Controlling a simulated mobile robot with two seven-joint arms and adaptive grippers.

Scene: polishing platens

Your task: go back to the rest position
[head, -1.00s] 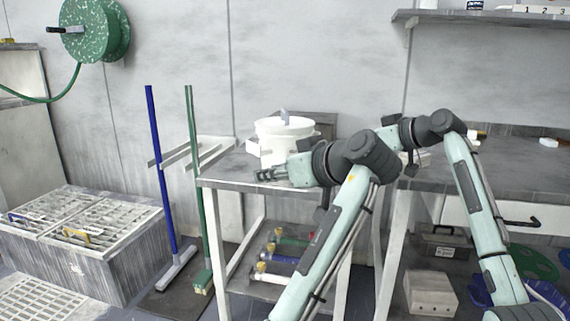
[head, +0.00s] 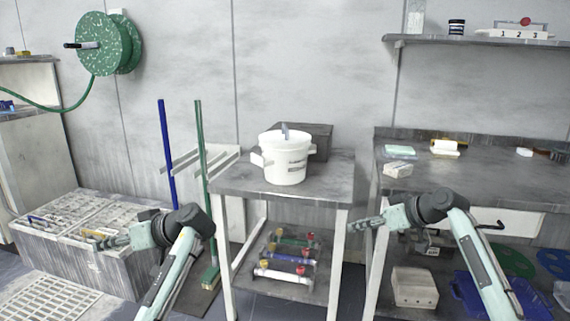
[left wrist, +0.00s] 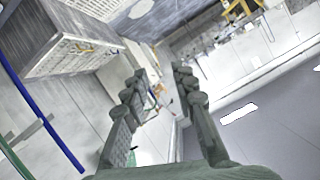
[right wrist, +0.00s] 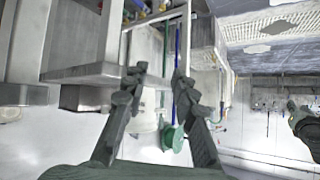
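My left gripper (head: 108,241) is in front of the grey slatted bin at the left, fingers pointing left. In the left wrist view its fingers (left wrist: 155,88) are apart with nothing between them. My right gripper (head: 362,224) is in front of the gap between the small table and the long bench, also pointing left. In the right wrist view its fingers (right wrist: 158,92) are apart and empty. Both arms are bent and held apart from each other. A white bucket (head: 285,163) stands upright on the small table (head: 228,185), clear of both grippers.
The grey slatted bin (head: 60,256) stands at the left. A blue-handled squeegee (head: 166,150) and a green-handled broom (head: 201,150) lean near the wall. The long bench (head: 480,185) is at the right. The small tabletop's front is free.

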